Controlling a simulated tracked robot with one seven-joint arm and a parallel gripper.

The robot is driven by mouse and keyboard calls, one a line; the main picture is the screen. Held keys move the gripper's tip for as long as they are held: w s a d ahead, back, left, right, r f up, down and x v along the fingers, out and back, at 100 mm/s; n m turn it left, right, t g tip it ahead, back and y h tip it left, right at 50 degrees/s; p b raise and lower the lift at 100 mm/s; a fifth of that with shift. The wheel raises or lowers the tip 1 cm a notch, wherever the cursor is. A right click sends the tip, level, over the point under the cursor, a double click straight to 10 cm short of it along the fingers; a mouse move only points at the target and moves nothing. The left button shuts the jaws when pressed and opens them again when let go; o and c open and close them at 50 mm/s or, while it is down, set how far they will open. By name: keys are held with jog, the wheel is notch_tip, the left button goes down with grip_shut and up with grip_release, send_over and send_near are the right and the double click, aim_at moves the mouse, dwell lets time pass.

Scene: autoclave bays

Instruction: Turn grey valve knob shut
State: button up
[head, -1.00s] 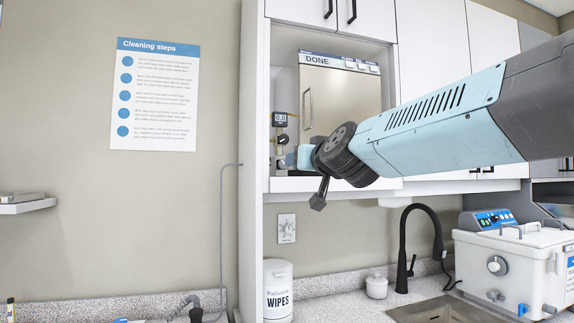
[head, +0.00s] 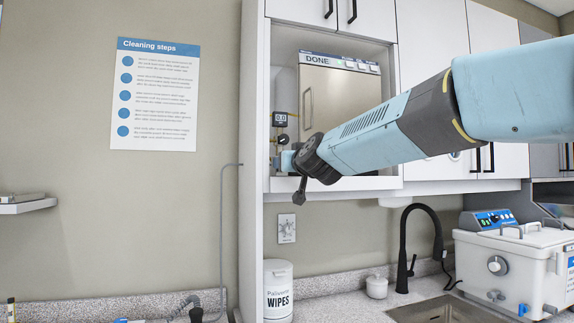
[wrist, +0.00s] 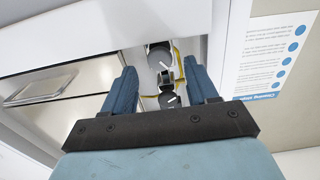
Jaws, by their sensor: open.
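A grey round knob (wrist: 159,57) with a pale mark shows between my fingers in the wrist view, and I take it for the valve knob. A second dark round part (wrist: 170,98) with a white pointer sits below it in that picture. My gripper (head: 287,160) is open, its blue fingers on either side of this column of parts. I see no contact with the knob; the remaining gap is hard to judge. In the head view my gripper is at the left side of the cabinet bay, below a small black gauge (head: 283,140), and hides the knob.
The steel autoclave (head: 325,100), labelled DONE, stands in the bay to the right of the fittings. A black display (head: 280,119) reads 0.0 above my gripper. The white cabinet side (head: 252,150) is close on the left. A wipes tub (head: 278,290) stands below.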

jog(key=shift+x, duration=1.3)
jog(key=shift+c, duration=0.5)
jog(key=c, duration=0.9)
